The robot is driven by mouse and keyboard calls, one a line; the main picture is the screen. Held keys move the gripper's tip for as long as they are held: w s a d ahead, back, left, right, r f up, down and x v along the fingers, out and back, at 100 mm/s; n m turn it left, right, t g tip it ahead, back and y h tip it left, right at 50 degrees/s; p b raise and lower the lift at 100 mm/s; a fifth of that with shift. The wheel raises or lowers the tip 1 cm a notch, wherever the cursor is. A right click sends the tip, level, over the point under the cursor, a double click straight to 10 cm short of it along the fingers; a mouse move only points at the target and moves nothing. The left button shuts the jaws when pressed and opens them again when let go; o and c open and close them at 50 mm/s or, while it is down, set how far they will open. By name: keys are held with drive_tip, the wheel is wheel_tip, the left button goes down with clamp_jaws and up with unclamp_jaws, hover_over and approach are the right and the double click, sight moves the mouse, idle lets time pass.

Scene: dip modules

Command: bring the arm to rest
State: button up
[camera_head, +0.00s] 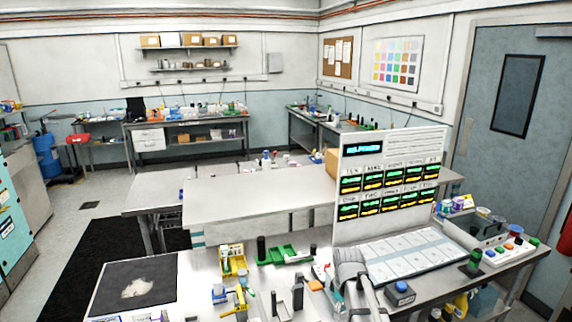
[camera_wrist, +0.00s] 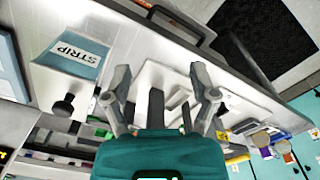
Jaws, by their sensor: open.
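My gripper (camera_wrist: 161,76) shows in the wrist view with its two grey fingers spread apart and nothing between them. Behind the fingers is its teal body. A pale bench surface with light flat parts lies beyond the fingertips; I cannot tell how far off it is. In the head view a grey part of my arm (camera_head: 352,268) rises at the lower middle, in front of the white panel's tray. The fingers cannot be made out in that view.
A white panel (camera_head: 392,143) with lit displays stands on the near bench.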

drive_tip(key=s+f+m+b, duration=0.3)
drive_tip(key=s+m, duration=0.7)
drive_tip(key=s, duration=0.2)
drive_tip(key=shift+s+f, duration=0.15)
drive_tip(key=shift+f, duration=0.15)
idle(0.7)
